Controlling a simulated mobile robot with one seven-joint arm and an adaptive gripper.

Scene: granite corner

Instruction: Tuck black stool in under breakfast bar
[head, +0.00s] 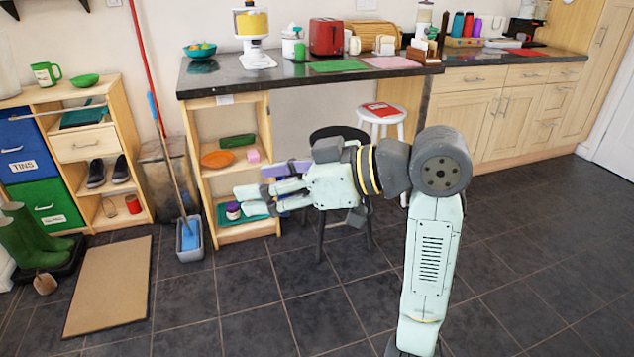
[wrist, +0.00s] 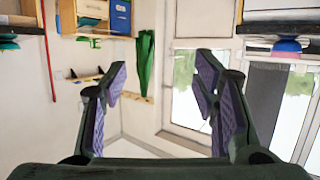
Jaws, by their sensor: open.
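The black stool (head: 340,132) stands upright on the floor in front of the breakfast bar (head: 290,80), mostly hidden behind my gripper and forearm in the head view. Its dark seat edge shows above my wrist and its dark legs show below. My gripper (head: 258,190) is open, pointing left, and appears in front of the stool and the open shelf. In the wrist view my gripper (wrist: 161,80) has its fingers spread with nothing between them. The stool does not show there. I cannot tell whether the arm touches the stool.
A white stool (head: 382,118) with a red book on it stands at the bar's right side. An open shelf (head: 235,236) supports the bar's left end. A mop bucket (head: 189,243) and a brown mat (head: 108,287) lie left. The tiled floor at front right is clear.

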